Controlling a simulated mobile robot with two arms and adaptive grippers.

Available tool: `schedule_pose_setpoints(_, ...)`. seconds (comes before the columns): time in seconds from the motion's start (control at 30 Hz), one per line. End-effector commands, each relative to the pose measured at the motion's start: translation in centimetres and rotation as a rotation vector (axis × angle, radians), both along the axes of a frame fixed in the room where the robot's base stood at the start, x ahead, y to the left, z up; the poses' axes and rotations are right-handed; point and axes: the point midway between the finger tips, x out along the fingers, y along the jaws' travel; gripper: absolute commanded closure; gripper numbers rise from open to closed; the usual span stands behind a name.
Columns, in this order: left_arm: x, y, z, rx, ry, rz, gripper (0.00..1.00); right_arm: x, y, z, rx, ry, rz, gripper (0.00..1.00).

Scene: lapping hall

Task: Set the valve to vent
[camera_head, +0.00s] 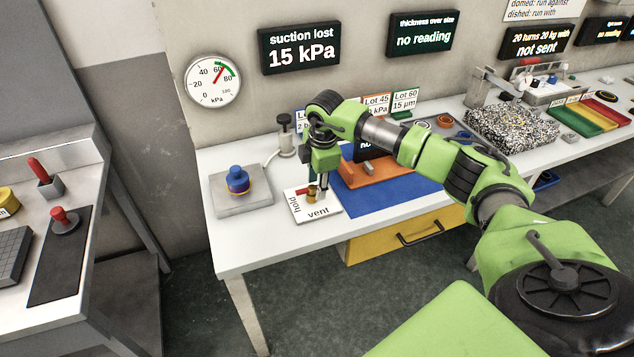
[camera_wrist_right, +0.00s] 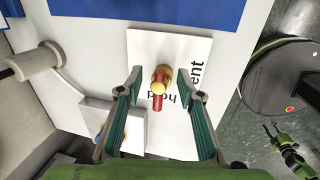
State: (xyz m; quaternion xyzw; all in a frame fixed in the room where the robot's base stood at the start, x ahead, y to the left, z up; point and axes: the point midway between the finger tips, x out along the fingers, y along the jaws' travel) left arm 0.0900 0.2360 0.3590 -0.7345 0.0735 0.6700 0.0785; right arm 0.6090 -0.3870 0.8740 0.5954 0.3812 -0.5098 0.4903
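The valve (camera_head: 311,193) sits on a white plate (camera_head: 327,216) marked "hold" and "vent". In the right wrist view the valve (camera_wrist_right: 160,78) has a brass-yellow round top and a red lever, whose longer end lies by the word "hold". My right gripper (camera_head: 322,188) points down over the plate in the head view and partly hides the valve. In the right wrist view its two green-padded fingers (camera_wrist_right: 165,82) stand apart, one on each side of the valve, with visible gaps. My left gripper is in neither view.
A blue knob (camera_head: 237,179) on a grey block stands left of the plate. A blue mat (camera_head: 385,201) with an orange fixture lies right of it. A wall display (camera_head: 299,47) reads "suction lost 15 kPa", beside a dial gauge (camera_head: 212,81).

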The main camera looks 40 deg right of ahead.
Motion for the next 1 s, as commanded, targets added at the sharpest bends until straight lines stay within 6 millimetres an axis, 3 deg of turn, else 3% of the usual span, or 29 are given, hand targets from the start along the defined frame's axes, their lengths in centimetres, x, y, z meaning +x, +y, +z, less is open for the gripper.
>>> schedule_pose_setpoints(0.17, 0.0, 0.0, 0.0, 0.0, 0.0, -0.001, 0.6, 0.0, 0.0, 0.0, 0.0, 0.0, 0.0, 0.66)
schedule_pose_setpoints(0.3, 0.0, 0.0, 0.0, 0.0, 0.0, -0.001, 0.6, 0.0, 0.0, 0.0, 0.0, 0.0, 0.0, 1.0)
schedule_pose_setpoints(0.67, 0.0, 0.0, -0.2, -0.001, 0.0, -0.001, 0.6, 0.0, 0.0, 0.0, 0.001, 0.0, 0.026, 1.0)
schedule_pose_setpoints(1.0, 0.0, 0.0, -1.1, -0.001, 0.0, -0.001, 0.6, 0.3, -0.2, -0.1, 0.001, -0.001, 0.223, 1.0)
